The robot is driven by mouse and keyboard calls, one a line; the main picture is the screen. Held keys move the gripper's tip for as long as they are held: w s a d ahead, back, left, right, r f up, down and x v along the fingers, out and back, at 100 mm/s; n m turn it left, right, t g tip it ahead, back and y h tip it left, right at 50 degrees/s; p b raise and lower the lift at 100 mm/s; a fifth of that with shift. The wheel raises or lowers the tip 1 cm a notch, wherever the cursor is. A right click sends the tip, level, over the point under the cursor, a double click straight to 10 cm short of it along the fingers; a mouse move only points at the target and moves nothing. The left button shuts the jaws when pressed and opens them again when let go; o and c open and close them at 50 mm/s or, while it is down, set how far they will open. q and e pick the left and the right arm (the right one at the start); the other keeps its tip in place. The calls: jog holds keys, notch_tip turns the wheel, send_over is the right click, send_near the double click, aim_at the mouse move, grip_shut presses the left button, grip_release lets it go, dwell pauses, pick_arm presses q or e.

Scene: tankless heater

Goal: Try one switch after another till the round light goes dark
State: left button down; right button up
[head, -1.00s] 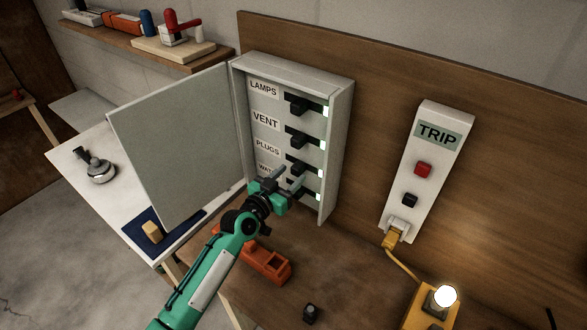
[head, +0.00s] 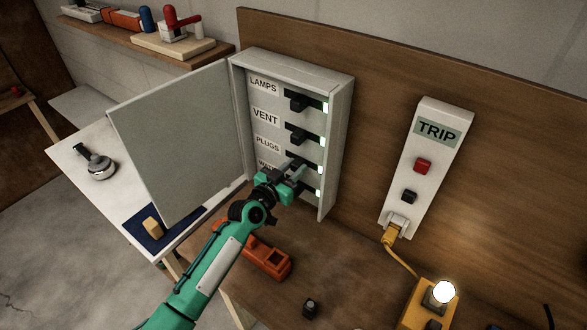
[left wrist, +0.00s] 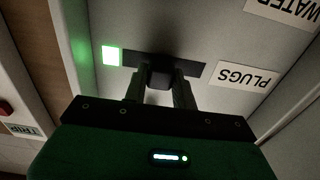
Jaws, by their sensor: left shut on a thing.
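The grey switch box (head: 292,64) stands open with black switches in a column: LAMPS (head: 300,102), VENT (head: 298,136), PLUGS and the lowest one, partly hidden behind my gripper. Green-white indicators beside them are lit. My left gripper (head: 291,170) is shut on the PLUGS switch. In the left wrist view the PLUGS switch (left wrist: 157,75) sits between the two fingers, beside its slot's lit green indicator (left wrist: 111,56). The round light (head: 444,292) on its yellow base glows bright. My right gripper is not in view.
The box door (head: 180,145) hangs open on the left. A white TRIP unit (head: 425,170) with a red and a black button is on the board at right, with a yellow plug (head: 391,236). An orange tool (head: 267,260) lies on the bench below my arm.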

aim_at(290, 154)
pick_arm(q)
jog(key=shift+w+a+f+b, duration=0.2)
jog(key=shift+a+b, duration=0.15)
jog(key=shift+b, duration=0.05)
jog(key=shift+w+a+b, duration=0.9)
jog(key=shift+a+b, duration=0.25)
jog(key=shift+a, duration=0.05)
jog(key=shift+w+a+r, duration=0.15)
jog(key=shift+a, duration=0.1)
jog(key=shift+r, duration=0.1)
jog(key=c, duration=1.3)
grip_release()
jog(key=shift+o, duration=0.9)
jog(key=shift+w+a, duration=0.1)
jog(key=shift+a, duration=0.05)
